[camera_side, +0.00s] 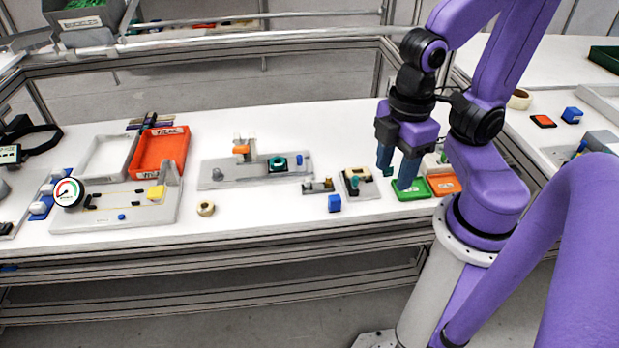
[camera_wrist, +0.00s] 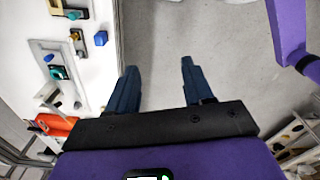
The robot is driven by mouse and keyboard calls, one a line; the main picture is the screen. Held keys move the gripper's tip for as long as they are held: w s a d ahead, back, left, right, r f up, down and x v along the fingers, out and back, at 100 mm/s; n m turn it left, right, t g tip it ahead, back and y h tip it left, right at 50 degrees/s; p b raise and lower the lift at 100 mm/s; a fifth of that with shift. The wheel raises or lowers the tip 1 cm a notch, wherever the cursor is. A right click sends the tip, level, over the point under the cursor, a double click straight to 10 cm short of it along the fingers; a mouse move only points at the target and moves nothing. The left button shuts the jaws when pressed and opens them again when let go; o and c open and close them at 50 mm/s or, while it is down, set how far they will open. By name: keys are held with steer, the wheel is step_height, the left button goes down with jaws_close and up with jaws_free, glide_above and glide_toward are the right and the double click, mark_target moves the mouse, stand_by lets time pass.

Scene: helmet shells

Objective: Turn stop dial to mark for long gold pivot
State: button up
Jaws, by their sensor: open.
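A small cream block with a dark teal knob (camera_side: 361,174) stands on the white table, left of my gripper. A grey plate (camera_side: 222,181) left of it bears a black and teal round part (camera_side: 277,165) and an orange-topped post. I cannot tell which teal part is the stop dial, and no mark is readable. A small grey holder with a gold-coloured piece (camera_side: 318,187) sits between them; its match to the long gold pivot is unclear. My gripper (camera_side: 394,179) is open and empty, fingers pointing down. In the wrist view, grey floor shows between its fingers (camera_wrist: 158,68).
A blue block (camera_side: 334,203) and a cream ring (camera_side: 206,208) lie near the front edge. Green (camera_side: 411,190) and orange (camera_side: 444,185) trays are by my gripper. A red tray (camera_side: 158,150), white tray and gauge (camera_side: 67,192) are at left. The table's middle front is mostly clear.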

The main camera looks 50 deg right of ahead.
steer(key=w+a+n+h, duration=0.1)
steer(key=w+a, duration=0.3)
steer(key=w, duration=0.4)
steer(key=w+a+r+n+t, duration=0.15)
steer(key=w+a, duration=0.25)
steer(key=w, duration=0.4)
steer(key=w+a+n+g+h, duration=0.15)
steer(key=w+a, duration=0.25)
steer(key=w, duration=0.4)
steer(key=n+t+h, duration=0.1)
steer(key=n+h, duration=0.1)
steer(key=n, duration=0.2)
glide_above(216, 170)
steer(key=s+a, duration=0.2)
steer(key=a, duration=0.5)
step_height(216, 170, down, 9)
steer(key=x, duration=1.6)
steer(key=shift+w+d+f, duration=0.1)
steer(key=shift+d, duration=0.4)
jaws_close()
